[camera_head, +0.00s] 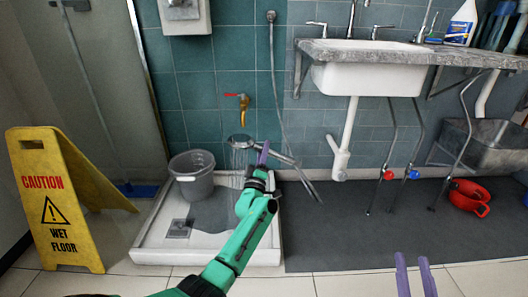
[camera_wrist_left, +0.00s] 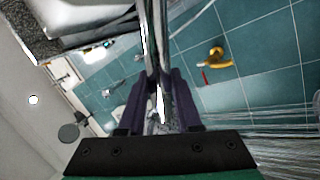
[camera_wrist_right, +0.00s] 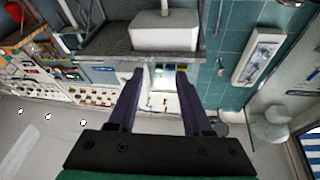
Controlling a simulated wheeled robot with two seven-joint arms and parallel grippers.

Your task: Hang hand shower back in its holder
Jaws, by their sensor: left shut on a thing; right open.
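The chrome hand shower (camera_head: 240,141) is in my left gripper (camera_head: 262,156), over the shower tray in the head view. Its head is at the left and sprays water down; its handle slants right and down. In the left wrist view the gripper (camera_wrist_left: 157,85) is shut around the chrome handle (camera_wrist_left: 153,40). A small chrome fitting (camera_head: 271,16) sits high on the tiled wall, with the hose (camera_head: 275,80) hanging below it; I cannot tell if it is the holder. My right gripper (camera_head: 415,275) is open and empty at the lower right; it also shows in its wrist view (camera_wrist_right: 160,75).
A grey bucket (camera_head: 192,178) stands in the white shower tray (camera_head: 150,245). A yellow wet-floor sign (camera_head: 55,205) stands left. A sink (camera_head: 365,78) with hanging pipes is right. A dark mat (camera_head: 350,240) covers the floor.

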